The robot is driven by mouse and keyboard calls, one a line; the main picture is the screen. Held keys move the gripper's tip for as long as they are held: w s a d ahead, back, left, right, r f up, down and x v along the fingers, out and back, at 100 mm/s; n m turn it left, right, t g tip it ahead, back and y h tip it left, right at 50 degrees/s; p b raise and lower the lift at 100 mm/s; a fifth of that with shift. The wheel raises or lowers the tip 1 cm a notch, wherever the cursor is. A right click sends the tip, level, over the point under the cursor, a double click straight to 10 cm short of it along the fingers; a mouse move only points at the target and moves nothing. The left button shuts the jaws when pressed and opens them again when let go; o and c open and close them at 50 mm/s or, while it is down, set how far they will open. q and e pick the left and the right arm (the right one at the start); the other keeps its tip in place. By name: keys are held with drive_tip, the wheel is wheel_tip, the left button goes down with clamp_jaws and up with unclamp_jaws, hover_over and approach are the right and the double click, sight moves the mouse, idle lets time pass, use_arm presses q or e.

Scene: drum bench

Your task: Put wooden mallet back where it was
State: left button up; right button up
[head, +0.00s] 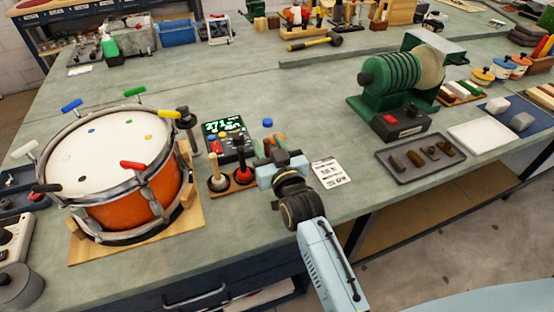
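My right gripper (269,147) is over the bench to the right of the small rack. Brown-orange pieces show at its fingertips; I cannot tell whether they are the wooden mallet, and the finger gap is not clear. A small red-based rack (228,192) stands beside the drum and holds upright tools, one pale-headed (214,160) and one with a dark handle and red base (243,174). I cannot tell for sure which thing is the wooden mallet. The orange drum (130,214) with a white head stands on a wooden board at left. My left gripper is not in view.
A tuner-like box with a lit display (225,127) stands behind the rack. A printed card (330,172) lies right of my gripper. A green machine (395,82) and a grey tray with dark pieces (400,166) are at right. The bench behind the gripper is mostly clear.

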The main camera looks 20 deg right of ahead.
drive_tip(key=s, duration=1.1)
drive_tip(key=shift+s+d+p, duration=0.2)
drive_tip(key=shift+s+p, duration=0.1)
drive_tip(key=shift+p, duration=0.15)
